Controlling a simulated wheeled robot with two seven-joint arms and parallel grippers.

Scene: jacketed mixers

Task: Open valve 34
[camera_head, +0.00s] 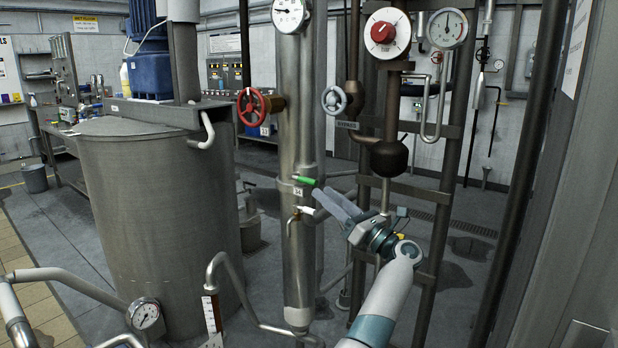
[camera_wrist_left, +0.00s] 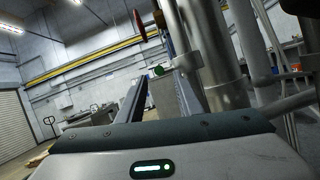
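A small plate reading 34 (camera_head: 297,191) is on the vertical steel pipe (camera_head: 298,250). Just above it, a lever with a green grip (camera_head: 305,181) sticks out to the right of the pipe. My left gripper (camera_head: 322,198) is right of the pipe, with its fingertips close to the green grip. In the left wrist view the fingers (camera_wrist_left: 160,82) stand apart, and the round green end (camera_wrist_left: 158,70) shows between their tips. I cannot tell whether they touch it. My right gripper is not in view.
A brass tap with a white handle (camera_head: 308,211) is just below the plate. A red handwheel (camera_head: 251,107) and a grey handwheel (camera_head: 335,100) are higher up. A large steel tank (camera_head: 165,220) stands left, and a dark pipe frame (camera_head: 437,210) stands right.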

